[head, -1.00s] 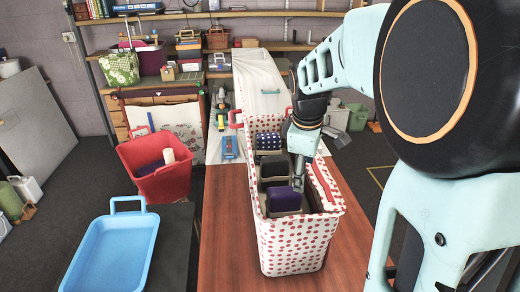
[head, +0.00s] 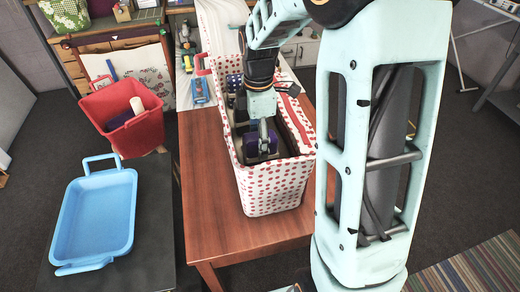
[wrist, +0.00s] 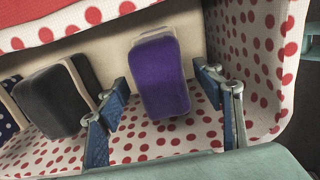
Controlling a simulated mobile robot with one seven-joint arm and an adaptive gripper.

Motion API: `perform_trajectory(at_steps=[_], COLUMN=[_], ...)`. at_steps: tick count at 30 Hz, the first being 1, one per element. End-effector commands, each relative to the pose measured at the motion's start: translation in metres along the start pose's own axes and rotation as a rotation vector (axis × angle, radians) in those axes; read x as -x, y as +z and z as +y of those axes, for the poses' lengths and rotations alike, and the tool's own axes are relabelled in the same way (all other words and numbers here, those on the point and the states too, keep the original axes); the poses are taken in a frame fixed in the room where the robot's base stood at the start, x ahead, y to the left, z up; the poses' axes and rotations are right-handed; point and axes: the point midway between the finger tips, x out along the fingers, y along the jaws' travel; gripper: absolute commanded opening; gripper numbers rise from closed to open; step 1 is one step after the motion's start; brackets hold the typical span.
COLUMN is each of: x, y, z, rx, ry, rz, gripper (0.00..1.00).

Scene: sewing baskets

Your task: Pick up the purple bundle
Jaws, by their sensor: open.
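The purple bundle (wrist: 160,76) stands upright in the polka-dot basket (wrist: 265,50), with a pale backing behind it. In the wrist view my gripper (wrist: 168,112) is open, with one finger to the left of the bundle and one to its right. I cannot tell whether either finger touches it. In the head view my gripper (head: 262,132) reaches down into the basket (head: 272,190) and hides much of the bundle (head: 254,150). A black bundle (wrist: 57,98) stands just left of the left finger.
A navy dotted bundle (wrist: 8,118) is at the wrist view's left edge. The basket walls rise close around my gripper. The basket stands on a wooden table (head: 205,185). A blue tray (head: 95,212) and a red basket (head: 122,123) are to the left.

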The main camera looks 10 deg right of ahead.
Motion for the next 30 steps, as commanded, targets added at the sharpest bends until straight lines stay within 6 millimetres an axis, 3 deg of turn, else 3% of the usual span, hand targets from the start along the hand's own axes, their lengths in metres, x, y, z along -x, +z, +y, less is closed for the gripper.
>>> perform_trajectory(at_steps=[7, 16, 27, 30], x=[-0.035, -0.04, -0.039, -0.039], y=[0.003, 0.003, 0.003, 0.003], z=[-0.004, -0.003, -0.003, -0.003], rx=[0.001, 0.0, 0.0, 0.0], ry=[-0.004, 0.0, 0.0, 0.0], rz=[0.0, 0.0, 0.0, 0.0], gripper=[0.61, 0.61, 0.2, 0.14])
